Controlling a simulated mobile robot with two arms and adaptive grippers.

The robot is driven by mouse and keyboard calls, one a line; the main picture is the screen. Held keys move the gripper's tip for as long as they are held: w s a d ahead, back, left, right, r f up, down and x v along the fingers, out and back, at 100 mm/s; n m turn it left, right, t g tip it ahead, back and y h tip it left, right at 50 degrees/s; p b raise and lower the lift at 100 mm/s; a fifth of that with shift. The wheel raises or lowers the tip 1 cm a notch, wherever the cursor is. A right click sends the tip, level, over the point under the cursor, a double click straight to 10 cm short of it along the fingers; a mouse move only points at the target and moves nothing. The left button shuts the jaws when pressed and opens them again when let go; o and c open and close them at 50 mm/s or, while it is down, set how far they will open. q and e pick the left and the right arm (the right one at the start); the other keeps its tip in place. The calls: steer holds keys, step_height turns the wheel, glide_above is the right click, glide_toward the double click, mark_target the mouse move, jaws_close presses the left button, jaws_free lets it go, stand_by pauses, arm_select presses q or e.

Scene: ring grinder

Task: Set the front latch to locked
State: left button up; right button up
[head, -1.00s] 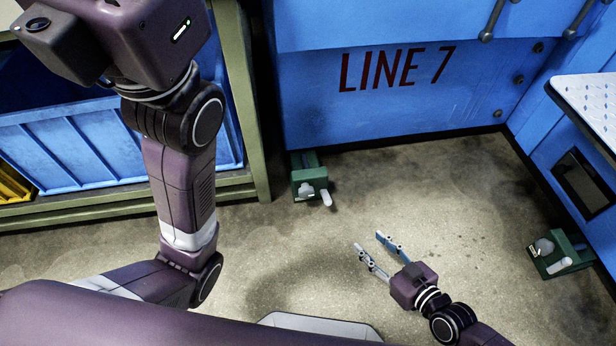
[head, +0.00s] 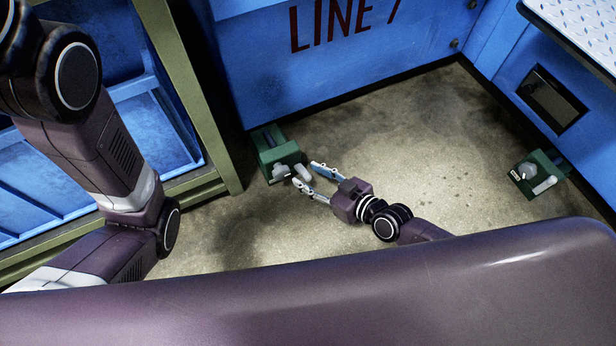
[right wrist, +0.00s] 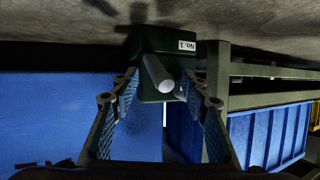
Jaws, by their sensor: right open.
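A green latch unit (head: 278,155) with a pale grey handle (head: 302,172) stands on the floor at the foot of the blue LINE 7 wall. In the right wrist view the unit (right wrist: 151,42) bears a "No. 1" label, and its light handle (right wrist: 158,74) points toward the camera. My right gripper (head: 306,176) is open at this handle. In the wrist view (right wrist: 160,92) the handle shows between the spread blue-padded fingers, with gaps at both sides. A second green latch unit (head: 540,174) with a pale handle stands by the right wall. My left gripper is out of view.
A green-framed rack (head: 185,95) with blue bins (head: 155,140) stands at the left, close to the first latch unit. A blue wall (head: 330,75) closes the back. A metal plate (head: 580,25) juts out at upper right. The concrete floor (head: 430,140) between the units is clear.

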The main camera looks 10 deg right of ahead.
steer(key=shift+w+a+f, duration=0.15)
steer(key=shift+w+a, duration=0.15)
steer(key=shift+c, duration=0.6)
jaws_close()
